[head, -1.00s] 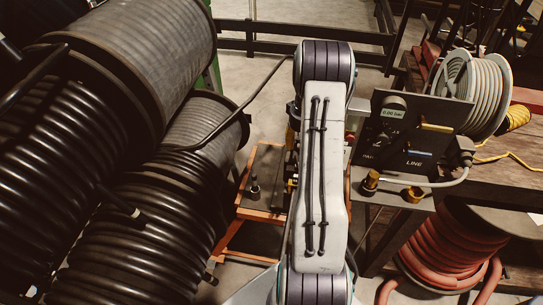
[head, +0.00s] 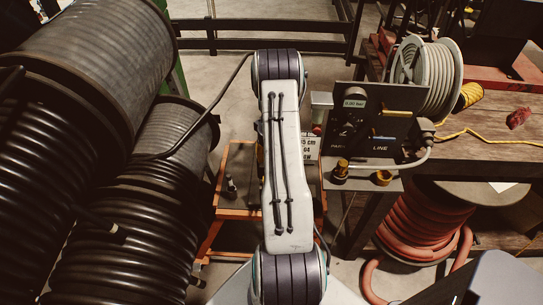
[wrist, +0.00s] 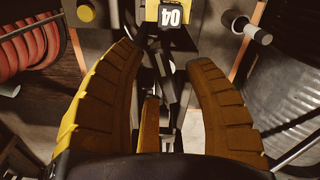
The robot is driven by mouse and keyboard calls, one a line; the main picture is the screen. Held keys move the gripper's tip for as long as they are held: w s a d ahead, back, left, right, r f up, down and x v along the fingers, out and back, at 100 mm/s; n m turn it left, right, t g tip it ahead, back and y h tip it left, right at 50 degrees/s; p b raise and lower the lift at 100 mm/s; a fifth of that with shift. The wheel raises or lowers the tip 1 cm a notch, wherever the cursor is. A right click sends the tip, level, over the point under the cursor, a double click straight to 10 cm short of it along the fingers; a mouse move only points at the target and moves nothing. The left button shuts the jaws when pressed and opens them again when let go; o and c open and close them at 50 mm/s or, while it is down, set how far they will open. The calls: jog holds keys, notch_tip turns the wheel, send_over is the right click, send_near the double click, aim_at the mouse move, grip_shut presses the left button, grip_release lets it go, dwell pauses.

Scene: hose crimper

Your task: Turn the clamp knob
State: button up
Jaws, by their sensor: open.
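My gripper (wrist: 163,65) shows in the wrist view with its two curved yellow fingers wide apart and nothing held between them. Beyond the fingertips is a yellow block with a plate marked 04 (wrist: 172,14), with dark narrow parts below it. A grey-ended cylinder on a dark stem (wrist: 262,37) lies to the right of the fingers, apart from them. I cannot tell for sure which part is the clamp knob. In the head view my arm hides the gripper and most of what is in front of it.
An orange frame (head: 212,240) stands under my arm. A dark panel with a gauge (head: 375,125) and brass fittings (head: 383,178) is at the right, beside a bench (head: 490,150). Large black hose reels (head: 130,45) crowd the left. A red hose coil (head: 425,225) sits below the bench.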

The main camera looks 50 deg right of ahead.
dwell(0.3)
grip_shut()
dwell(0.3)
